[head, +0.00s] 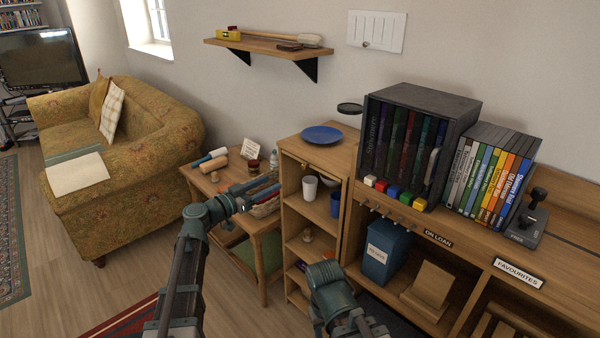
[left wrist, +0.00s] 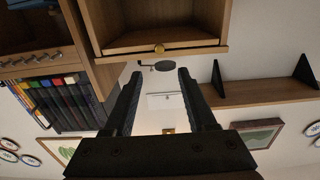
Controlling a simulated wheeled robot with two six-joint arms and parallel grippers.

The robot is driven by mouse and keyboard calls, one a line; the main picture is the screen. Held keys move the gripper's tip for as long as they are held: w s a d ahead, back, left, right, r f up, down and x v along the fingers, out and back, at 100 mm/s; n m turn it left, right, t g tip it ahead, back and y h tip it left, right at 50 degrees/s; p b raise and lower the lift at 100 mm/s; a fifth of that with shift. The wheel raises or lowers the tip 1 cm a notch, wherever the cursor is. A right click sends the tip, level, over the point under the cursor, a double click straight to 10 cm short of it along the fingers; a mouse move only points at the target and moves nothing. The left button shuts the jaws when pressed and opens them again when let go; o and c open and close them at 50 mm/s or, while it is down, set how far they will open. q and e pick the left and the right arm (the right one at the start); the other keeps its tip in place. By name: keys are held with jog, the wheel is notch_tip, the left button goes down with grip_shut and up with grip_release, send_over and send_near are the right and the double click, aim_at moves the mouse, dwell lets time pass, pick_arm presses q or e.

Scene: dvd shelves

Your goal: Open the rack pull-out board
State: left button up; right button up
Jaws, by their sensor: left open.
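The rack (head: 318,150) is a narrow wooden unit with open shelves and a blue plate on top. How far the board is out I cannot tell. My left gripper (head: 262,192) is in front of and left of the rack, pointing toward it. My right gripper's fingers do not show.
A low wooden table (head: 212,180) with a basket and bottles stands left of the rack, behind my left gripper. A desk unit with a dark DVD case (head: 440,100) stands at right. A wall shelf (head: 268,46) hangs above. A sofa (head: 150,120) is far left.

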aim_at(302, 167)
pick_arm(q)
jog(key=x, duration=1.3)
jog(key=shift+w+d, duration=0.1)
jog(key=shift+d, duration=0.05)
grip_shut()
dwell(1.0)
